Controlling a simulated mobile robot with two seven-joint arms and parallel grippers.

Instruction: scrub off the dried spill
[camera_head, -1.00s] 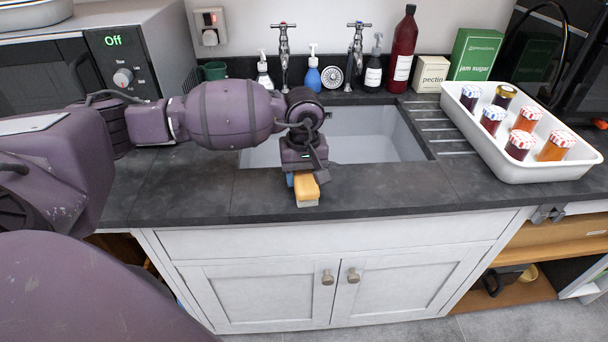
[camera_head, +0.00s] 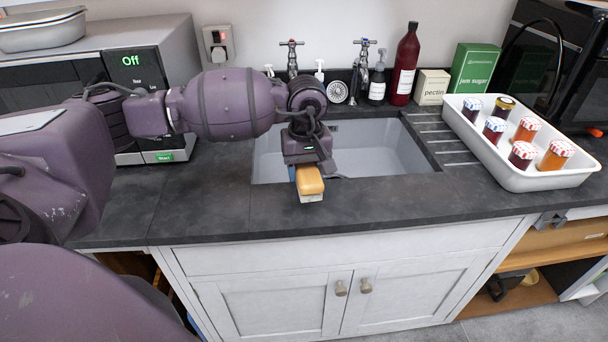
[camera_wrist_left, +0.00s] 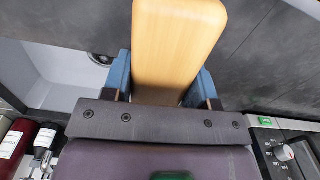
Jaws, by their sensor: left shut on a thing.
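My left gripper (camera_head: 304,172) is shut on a scrubbing brush (camera_head: 310,181) with a tan wooden back and a pale bristle side facing down. The brush is over the dark worktop strip (camera_head: 220,217) in front of the sink, near its front edge. I cannot tell whether the bristles touch the worktop. In the left wrist view the brush (camera_wrist_left: 177,42) sits between the blue fingers. I cannot make out a dried spill; the brush and gripper cover part of the worktop. My right gripper is not in view.
The sink basin (camera_head: 375,158) lies just behind the gripper, with two taps (camera_head: 364,62) and bottles (camera_head: 404,68) beyond. A white tray (camera_head: 535,182) of jam jars stands at right. A microwave (camera_head: 150,75) stands at left. The front worktop either side of the brush is clear.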

